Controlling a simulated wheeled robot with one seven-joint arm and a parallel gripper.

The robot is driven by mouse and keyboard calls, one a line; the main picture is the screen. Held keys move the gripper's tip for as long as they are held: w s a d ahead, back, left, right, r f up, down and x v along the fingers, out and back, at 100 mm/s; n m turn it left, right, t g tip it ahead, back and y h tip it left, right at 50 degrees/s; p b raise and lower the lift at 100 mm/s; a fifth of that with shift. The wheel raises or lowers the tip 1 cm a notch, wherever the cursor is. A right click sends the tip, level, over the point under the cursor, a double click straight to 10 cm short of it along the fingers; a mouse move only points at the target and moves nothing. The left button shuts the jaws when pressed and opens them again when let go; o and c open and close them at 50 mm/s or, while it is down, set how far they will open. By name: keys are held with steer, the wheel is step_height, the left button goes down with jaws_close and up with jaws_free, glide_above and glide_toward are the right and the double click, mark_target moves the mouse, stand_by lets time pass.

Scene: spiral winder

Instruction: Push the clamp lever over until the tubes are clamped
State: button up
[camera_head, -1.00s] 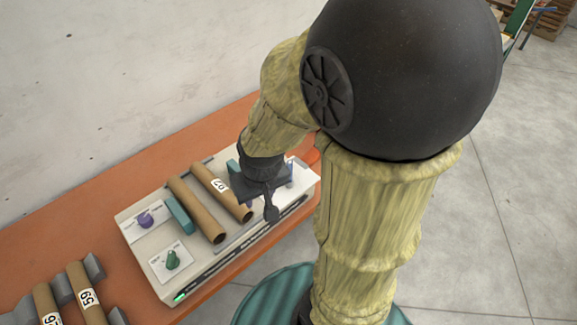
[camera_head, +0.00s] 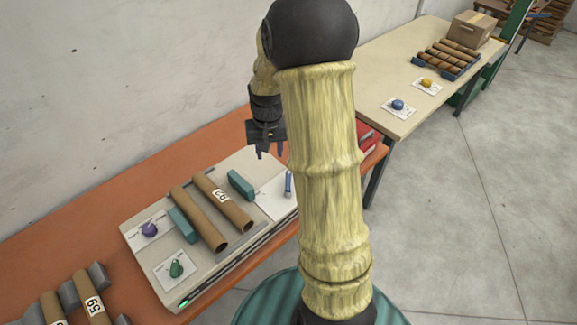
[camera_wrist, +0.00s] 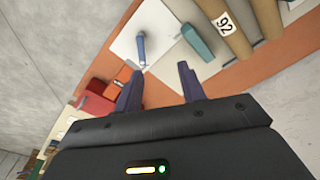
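The blue clamp lever (camera_head: 289,184) stands on a white plate at the right end of the pale machine (camera_head: 146,222). The lever also shows in the wrist view (camera_wrist: 141,48). Two brown tubes, the left one (camera_head: 194,215) and one labelled 92 (camera_head: 232,212), lie side by side on the machine. A teal jaw (camera_head: 183,226) is beside the left tube. Another teal jaw (camera_head: 240,186) is right of the labelled tube, with a gap between them. My gripper (camera_head: 269,153) is raised beyond the lever, apart from it. In the wrist view its fingers (camera_wrist: 160,70) are spread and empty.
A purple knob (camera_head: 149,230) and green knob (camera_head: 176,269) are on the machine's left. Other tubes (camera_head: 91,302) rest in grey holders at front left. Red objects (camera_head: 368,138) lie at the orange bench's right end. A pale table (camera_head: 405,60) stands behind.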

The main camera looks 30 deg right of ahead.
steer(key=w+d+f+m+g+p, duration=0.1)
steer(key=w+d+f+m+p, duration=0.1)
steer(key=w+d, duration=0.3)
steer(key=d, duration=0.4)
steer(key=shift+w+f+m, duration=0.2)
steer(key=shift+m, duration=0.1)
steer(key=shift+f, duration=0.1)
step_height(320, 180, down, 17)
steer(key=p, duration=0.5)
steer(key=shift+f, duration=0.15)
jaws_close()
